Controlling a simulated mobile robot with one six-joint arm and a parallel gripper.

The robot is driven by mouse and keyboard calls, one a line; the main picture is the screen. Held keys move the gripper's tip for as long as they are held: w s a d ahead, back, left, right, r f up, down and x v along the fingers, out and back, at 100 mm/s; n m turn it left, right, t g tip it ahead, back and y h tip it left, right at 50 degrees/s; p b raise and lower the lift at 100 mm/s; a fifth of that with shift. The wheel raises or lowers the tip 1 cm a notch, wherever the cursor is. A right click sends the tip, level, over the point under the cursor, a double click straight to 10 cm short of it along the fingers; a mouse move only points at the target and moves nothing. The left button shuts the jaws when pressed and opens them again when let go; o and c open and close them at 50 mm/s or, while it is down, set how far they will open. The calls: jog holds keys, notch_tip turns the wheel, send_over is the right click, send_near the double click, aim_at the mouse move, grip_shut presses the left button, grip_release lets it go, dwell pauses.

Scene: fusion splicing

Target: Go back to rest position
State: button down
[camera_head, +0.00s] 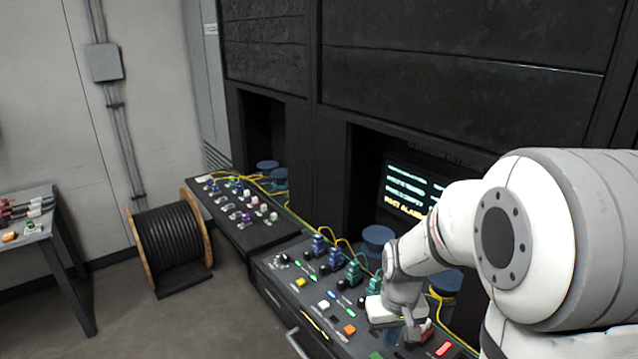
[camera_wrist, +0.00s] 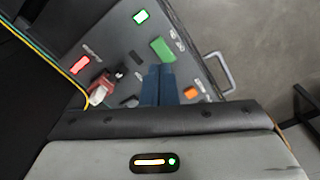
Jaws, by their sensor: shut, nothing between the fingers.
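My gripper (camera_head: 408,318) hangs low over the near control panel (camera_head: 285,296) at the right of the head view. In the wrist view its two dark blue fingers (camera_wrist: 158,84) lie side by side, shut with nothing between them. Below them the panel shows a green block (camera_wrist: 162,49), an orange button (camera_wrist: 190,92) and a red connector (camera_wrist: 102,86) with a whitish end on a yellow cable. I cannot tell whether the fingertips touch the panel. In the head view my wrist hides part of the panel's right end.
Blue and green connectors (camera_head: 353,272) stand upright on the panel near my arm, with yellow cables behind. A lit screen (camera_head: 408,188) is in the dark cabinet. A second panel (camera_head: 222,214), a cable drum (camera_head: 170,243) and a side table (camera_head: 30,232) are leftward. Floor between is clear.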

jog(key=s+r+t+b, duration=0.1)
jog(key=s+r, duration=0.3)
jog(key=s, duration=0.2)
jog(key=s+a+r+m+t+b, duration=0.1)
jog(key=s+r+t+b, duration=0.1)
jog(key=s+r, duration=0.3)
jog(key=shift+s, duration=1.25)
jog(key=c, duration=2.2)
grip_release()
